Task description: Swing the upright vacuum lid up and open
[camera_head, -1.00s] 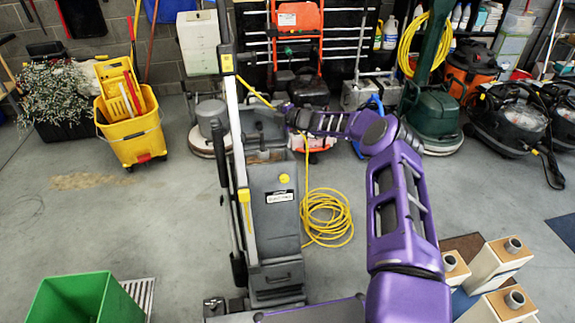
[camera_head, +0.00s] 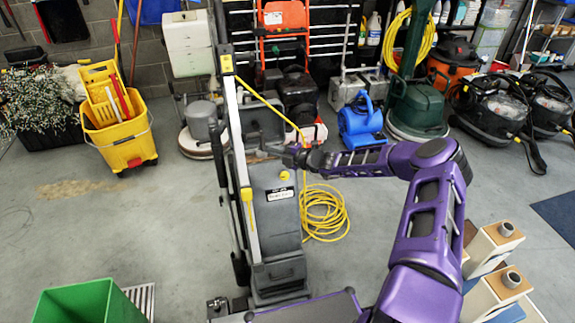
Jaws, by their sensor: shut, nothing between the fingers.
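The upright vacuum (camera_head: 275,215) stands left of centre, grey, with a tall handle and a yellow knob on its front. Its grey lid (camera_head: 262,122) appears raised at the top of the body, behind the opening. My purple arm reaches in from the right. My gripper (camera_head: 273,150) is shut and empty at the top of the vacuum body, just below and in front of the raised lid. The gripper partly hides the opening. Whether the fingers touch the vacuum cannot be told.
A coiled yellow cord (camera_head: 323,213) lies right of the vacuum. A green bin (camera_head: 85,302) is at the front left, a yellow mop bucket (camera_head: 118,135) behind it. A blue blower (camera_head: 361,122) and other machines line the back. Beige boxes (camera_head: 492,245) stand at the right.

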